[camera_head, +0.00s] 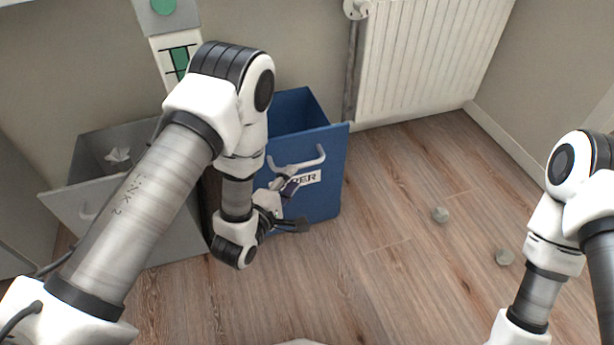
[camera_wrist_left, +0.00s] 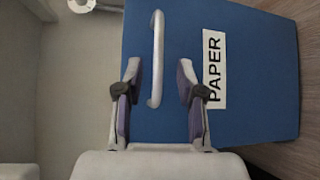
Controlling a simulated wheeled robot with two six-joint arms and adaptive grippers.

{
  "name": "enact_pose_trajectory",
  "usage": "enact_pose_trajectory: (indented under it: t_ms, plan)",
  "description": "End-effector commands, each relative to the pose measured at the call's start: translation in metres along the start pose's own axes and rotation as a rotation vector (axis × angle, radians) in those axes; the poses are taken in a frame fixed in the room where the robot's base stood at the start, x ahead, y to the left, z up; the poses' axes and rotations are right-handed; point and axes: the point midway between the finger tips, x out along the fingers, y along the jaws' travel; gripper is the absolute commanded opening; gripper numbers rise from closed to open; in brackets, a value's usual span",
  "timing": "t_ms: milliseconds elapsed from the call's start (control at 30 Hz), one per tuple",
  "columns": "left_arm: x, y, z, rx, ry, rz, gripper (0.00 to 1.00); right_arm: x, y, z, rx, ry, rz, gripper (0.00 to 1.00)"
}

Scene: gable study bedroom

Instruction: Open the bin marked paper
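The blue bin (camera_head: 325,195) stands against the wall, with its dark blue inside showing at the top. Its white label is partly covered by my left gripper in the head view; in the wrist view the label (camera_wrist_left: 214,70) reads PAPER. A pale bar handle (camera_head: 298,163) is on its front, and it also shows in the wrist view (camera_wrist_left: 157,50). My left gripper (camera_head: 292,206) is in front of the blue front panel. In the wrist view its fingers (camera_wrist_left: 156,75) are apart, one on each side of the handle's end, with gaps showing. My right gripper is out of view.
A grey bin (camera_head: 180,240) with crumpled paper (camera_head: 118,156) inside stands left of the blue one, partly behind my left arm. A white radiator (camera_head: 425,55) is on the wall.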

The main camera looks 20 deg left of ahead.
Motion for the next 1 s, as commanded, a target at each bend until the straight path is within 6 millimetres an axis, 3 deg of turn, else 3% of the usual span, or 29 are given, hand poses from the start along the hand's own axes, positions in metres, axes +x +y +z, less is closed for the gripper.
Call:
enact_pose_trajectory:
  t_ms: [300,633,733,1000]
  plan:
    - [0.058,-0.002,0.000,0.002,-0.001,0.003,0.38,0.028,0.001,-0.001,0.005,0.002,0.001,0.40]
    - [0.067,0.001,0.000,0.001,0.001,-0.001,0.38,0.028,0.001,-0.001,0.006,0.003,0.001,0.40]
    - [0.067,0.001,0.000,0.001,0.001,-0.001,0.03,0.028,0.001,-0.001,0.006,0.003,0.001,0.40]
    - [0.067,0.001,0.000,0.001,0.001,-0.001,0.00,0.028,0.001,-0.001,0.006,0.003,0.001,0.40]
